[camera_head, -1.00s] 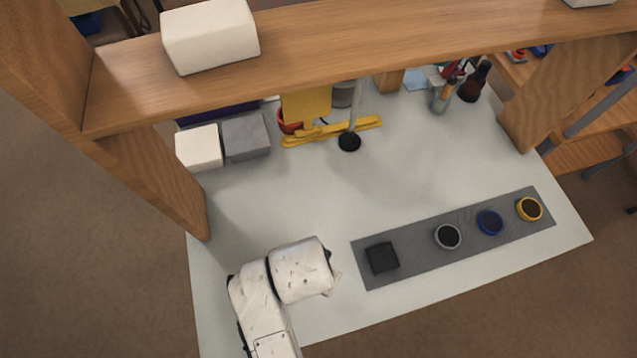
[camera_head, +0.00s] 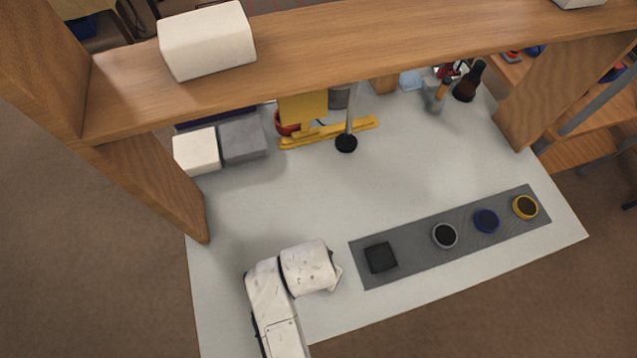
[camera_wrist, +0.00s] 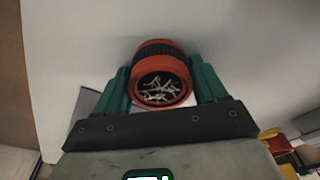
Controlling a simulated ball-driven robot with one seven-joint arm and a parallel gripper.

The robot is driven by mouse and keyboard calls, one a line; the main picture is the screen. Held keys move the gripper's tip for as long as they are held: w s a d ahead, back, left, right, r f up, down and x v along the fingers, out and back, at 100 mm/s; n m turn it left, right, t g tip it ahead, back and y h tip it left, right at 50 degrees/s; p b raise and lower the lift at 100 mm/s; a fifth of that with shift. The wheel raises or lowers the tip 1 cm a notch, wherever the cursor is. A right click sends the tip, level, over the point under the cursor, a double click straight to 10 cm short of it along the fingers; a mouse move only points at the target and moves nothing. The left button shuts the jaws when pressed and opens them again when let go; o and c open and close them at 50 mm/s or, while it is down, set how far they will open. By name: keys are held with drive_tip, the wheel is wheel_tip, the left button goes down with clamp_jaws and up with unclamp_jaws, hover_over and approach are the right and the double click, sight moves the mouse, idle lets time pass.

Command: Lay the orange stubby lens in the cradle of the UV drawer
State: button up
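The orange stubby lens (camera_wrist: 162,62) shows in the wrist view, with a black ribbed band and white branching marks on its dark glass end. My gripper (camera_wrist: 162,85) has its two green fingers against the lens's two sides, shut on it. In the head view my white arm is over the front left of the table, and it hides the gripper and the lens. I cannot make out a UV drawer or its cradle for certain in either view.
A grey mat (camera_head: 408,255) at front right holds a black square block (camera_head: 381,257) and grey, blue and yellow ringed pieces. A white box (camera_head: 197,150) and a grey box (camera_head: 243,139) stand back left beneath a wooden shelf (camera_head: 300,48). The table's middle is clear.

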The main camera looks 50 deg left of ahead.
drive_tip(key=o, duration=0.3)
drive_tip(key=r, duration=0.4)
drive_tip(key=s+r, duration=0.1)
drive_tip(key=r, duration=0.7)
drive_tip(key=shift+s+d+r+b, duration=0.1)
drive_tip(key=shift+s+d+b, duration=0.2)
drive_tip(key=shift+b, duration=0.05)
